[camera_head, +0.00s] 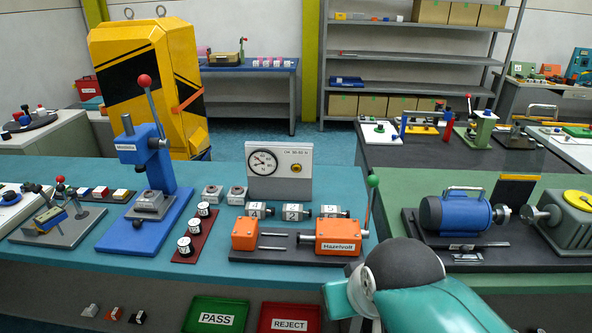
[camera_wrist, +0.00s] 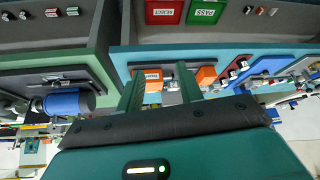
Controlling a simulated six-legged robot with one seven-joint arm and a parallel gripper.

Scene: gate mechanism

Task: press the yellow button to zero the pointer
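The yellow button (camera_head: 296,168) is a small round spot on the right part of a pale upright panel (camera_head: 293,190). A round white dial (camera_head: 263,162) with a dark pointer sits left of it on the same panel. The panel stands on the blue bench, and the pointer's exact reading is too small to tell. My gripper (camera_wrist: 159,70) shows two green fingers spread apart with nothing held between them. I cannot make out the button in the wrist view. In the head view my teal arm is at the lower right, in front of and well apart from the panel.
An orange vise (camera_head: 338,236) with a green-knobbed lever (camera_head: 373,182) stands in front of the panel, with small numbered blocks (camera_head: 294,212) between. A blue press (camera_head: 150,190) is at left, a blue motor (camera_head: 462,213) at right. Green and red trays (camera_head: 216,316) lie below the bench edge.

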